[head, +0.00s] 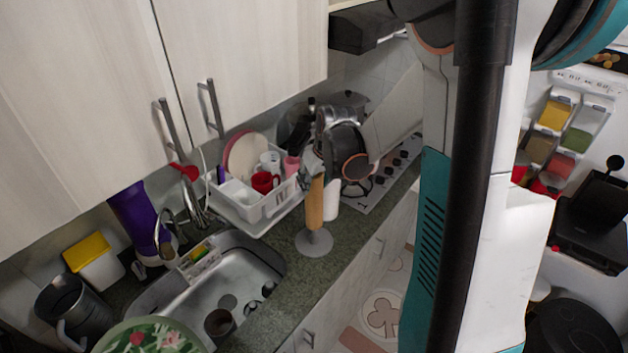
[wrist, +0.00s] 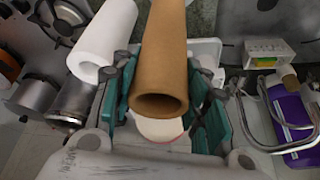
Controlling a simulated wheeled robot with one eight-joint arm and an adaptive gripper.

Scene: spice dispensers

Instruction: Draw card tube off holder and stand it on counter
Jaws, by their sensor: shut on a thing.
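The brown card tube (head: 315,203) is upright in the head view, above the round grey base of the holder (head: 314,243). In the wrist view the tube (wrist: 164,50) lies between my gripper's green fingers (wrist: 168,95), with its hollow open end facing the camera. My gripper (head: 313,176) is shut on the tube's upper part. The tube's lower end is close over the base. I cannot tell whether any of the holder's post is still inside it.
A white roll (head: 331,197) stands just right of the tube. A white dish rack (head: 262,213) with cups and plates is to the left, beside the steel sink (head: 215,290). The stove (head: 378,185) is behind. Some counter (head: 345,232) right of the base is clear.

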